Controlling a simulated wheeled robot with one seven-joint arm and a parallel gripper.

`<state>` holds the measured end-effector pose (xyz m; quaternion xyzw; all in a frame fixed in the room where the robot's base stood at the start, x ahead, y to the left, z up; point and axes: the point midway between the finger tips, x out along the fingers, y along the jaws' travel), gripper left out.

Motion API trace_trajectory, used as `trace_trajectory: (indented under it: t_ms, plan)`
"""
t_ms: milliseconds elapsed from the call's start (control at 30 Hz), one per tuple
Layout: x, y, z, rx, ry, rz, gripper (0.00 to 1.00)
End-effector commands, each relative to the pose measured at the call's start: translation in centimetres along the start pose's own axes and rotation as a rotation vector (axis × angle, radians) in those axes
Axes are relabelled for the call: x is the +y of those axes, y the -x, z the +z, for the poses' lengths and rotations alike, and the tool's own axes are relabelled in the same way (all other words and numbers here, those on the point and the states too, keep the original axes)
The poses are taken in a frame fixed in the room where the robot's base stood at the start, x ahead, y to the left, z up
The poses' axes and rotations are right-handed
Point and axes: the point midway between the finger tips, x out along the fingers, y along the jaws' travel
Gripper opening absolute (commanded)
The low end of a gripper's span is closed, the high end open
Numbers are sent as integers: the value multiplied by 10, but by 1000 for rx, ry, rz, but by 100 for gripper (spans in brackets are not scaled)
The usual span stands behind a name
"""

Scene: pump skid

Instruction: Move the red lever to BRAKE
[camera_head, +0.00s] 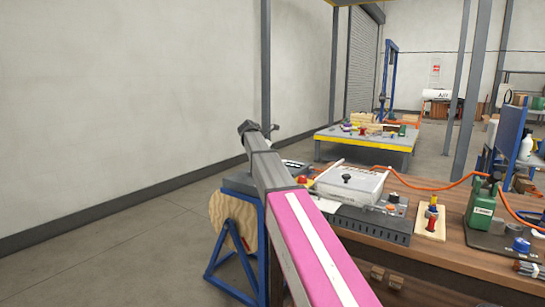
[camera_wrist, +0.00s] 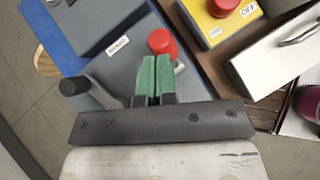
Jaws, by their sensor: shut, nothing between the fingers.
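A round red knob (camera_wrist: 161,41) shows in the wrist view just beyond my fingertips, over a grey housing (camera_wrist: 110,60). It looks like the end of the red lever; its shaft is hidden behind my fingers. My gripper (camera_wrist: 156,60) has green fingers that are shut together and empty. The tips are close to the knob; I cannot tell whether they touch it. A white label (camera_wrist: 118,46) sits on the housing left of the knob, its text too small to read surely. In the head view, my arm hides the gripper and knob.
A black knob on a grey arm (camera_wrist: 74,86) is left of my fingers. A yellow box (camera_wrist: 222,20) with a red button stands at upper right, beside a white lidded box (camera_wrist: 275,55). A wooden disc (camera_head: 224,216) stands below the housing on a blue frame.

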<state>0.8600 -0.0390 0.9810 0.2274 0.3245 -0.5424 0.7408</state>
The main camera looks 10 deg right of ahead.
Motion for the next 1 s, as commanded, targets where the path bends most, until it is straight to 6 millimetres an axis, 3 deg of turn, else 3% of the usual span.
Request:
trace_trajectory:
  t_ms: [233, 600, 800, 1000]
  plan:
    - [10, 32, -6, 0, -2, -1, 0]
    - [24, 96, 26, -1, -3, -1, 0]
    - [26, 114, 34, 0, -3, -2, 0]
    - [27, 117, 36, 0, -2, -3, 0]
